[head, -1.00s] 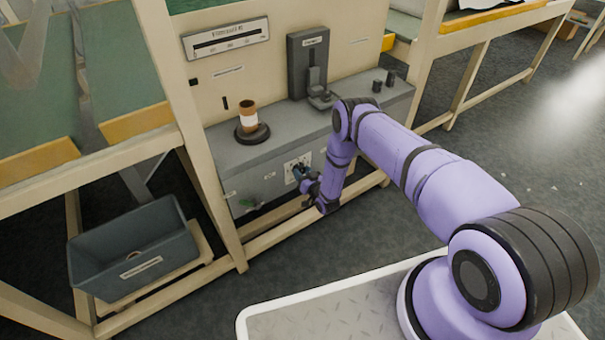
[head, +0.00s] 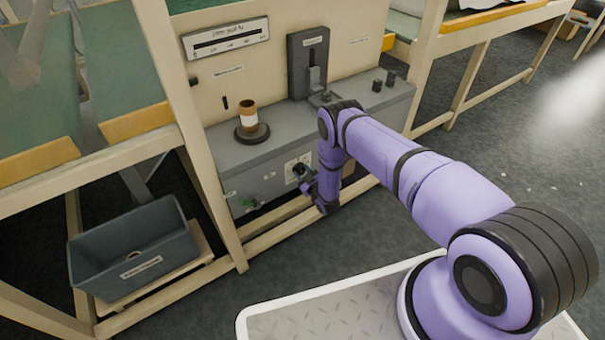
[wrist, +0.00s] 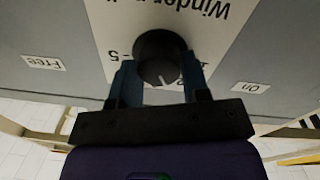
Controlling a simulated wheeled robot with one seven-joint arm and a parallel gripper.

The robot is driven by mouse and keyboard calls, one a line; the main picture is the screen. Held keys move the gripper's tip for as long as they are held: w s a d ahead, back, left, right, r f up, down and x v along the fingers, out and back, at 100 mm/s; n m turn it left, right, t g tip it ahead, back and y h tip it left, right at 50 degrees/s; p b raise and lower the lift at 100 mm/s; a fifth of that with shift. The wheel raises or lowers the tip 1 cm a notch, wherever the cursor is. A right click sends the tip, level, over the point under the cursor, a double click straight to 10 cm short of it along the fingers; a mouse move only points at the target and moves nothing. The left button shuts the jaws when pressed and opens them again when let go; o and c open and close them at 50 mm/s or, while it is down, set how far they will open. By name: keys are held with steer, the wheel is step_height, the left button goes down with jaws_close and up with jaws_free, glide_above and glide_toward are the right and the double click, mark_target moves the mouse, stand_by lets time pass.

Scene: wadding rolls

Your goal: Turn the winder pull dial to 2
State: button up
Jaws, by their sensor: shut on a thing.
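The winder pull dial (wrist: 158,50) is a round black knob on a white printed plate (wrist: 105,22), which appears upside down in the wrist view. A pale pointer mark shows at the knob's lower edge. A 5 shows left of the knob; the fingers and knob hide other figures. My gripper (wrist: 160,78) is shut on the dial, one finger on each side. In the head view the dial (head: 300,169) sits on the front of the grey machine (head: 270,185), with my gripper (head: 304,178) at it.
Labels "Free" (wrist: 43,62) and "On" (wrist: 250,87) flank the plate. A brown spool (head: 248,118) stands on the machine top. A grey bin (head: 132,248) sits at lower left. A frame leg (head: 208,180) stands between.

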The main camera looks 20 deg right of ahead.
steer(key=shift+n, duration=0.9)
steer(key=o, duration=0.9)
steer(key=shift+s, duration=0.1)
steer(key=v, duration=1)
steer(key=shift+s+d+f, duration=0.1)
steer(key=shift+s+f, duration=0.05)
steer(key=shift+s, duration=0.15)
